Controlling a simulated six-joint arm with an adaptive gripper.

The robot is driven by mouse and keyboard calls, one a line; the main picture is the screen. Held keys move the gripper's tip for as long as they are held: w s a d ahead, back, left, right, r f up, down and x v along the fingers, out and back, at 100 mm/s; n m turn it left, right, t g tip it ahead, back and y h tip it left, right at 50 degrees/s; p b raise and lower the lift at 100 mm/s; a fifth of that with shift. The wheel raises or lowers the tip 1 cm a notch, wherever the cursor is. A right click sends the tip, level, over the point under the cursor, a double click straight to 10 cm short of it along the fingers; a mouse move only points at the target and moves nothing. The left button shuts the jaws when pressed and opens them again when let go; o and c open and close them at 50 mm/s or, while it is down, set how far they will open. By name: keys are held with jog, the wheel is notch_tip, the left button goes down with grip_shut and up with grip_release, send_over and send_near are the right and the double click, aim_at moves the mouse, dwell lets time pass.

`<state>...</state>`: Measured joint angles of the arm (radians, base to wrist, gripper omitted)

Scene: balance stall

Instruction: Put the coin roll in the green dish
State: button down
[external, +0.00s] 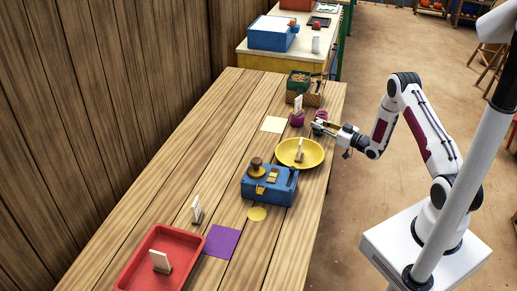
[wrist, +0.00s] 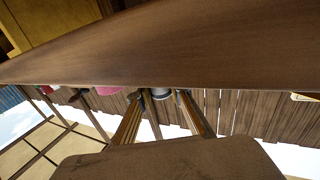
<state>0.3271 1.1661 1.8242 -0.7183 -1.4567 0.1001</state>
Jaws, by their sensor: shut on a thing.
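My gripper (external: 322,126) is over the far right edge of the wooden table in the external view. In the wrist view its two fingers (wrist: 166,97) close around a small grey round thing (wrist: 161,94), probably the coin roll; most of it is hidden. A small dark green thing (external: 318,132) shows right at the fingertips in the external view. It looks like the green dish, but the gripper partly covers it. I cannot tell whether the held thing is above it or inside it.
A yellow dish (external: 284,153) with an upright card lies nearer than my gripper. A blue scale (external: 284,190) and red tray (external: 137,268) are nearer. The table's left side is mostly clear.

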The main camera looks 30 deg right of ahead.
jog(key=shift+f, duration=0.1)
dwell(0.3)
jog(key=c, duration=1.8)
grip_release()
jog(key=shift+f, duration=0.1)
jog(key=shift+c, duration=0.2)
jog(key=shift+r, duration=0.2)
jog(key=v, duration=1.2)
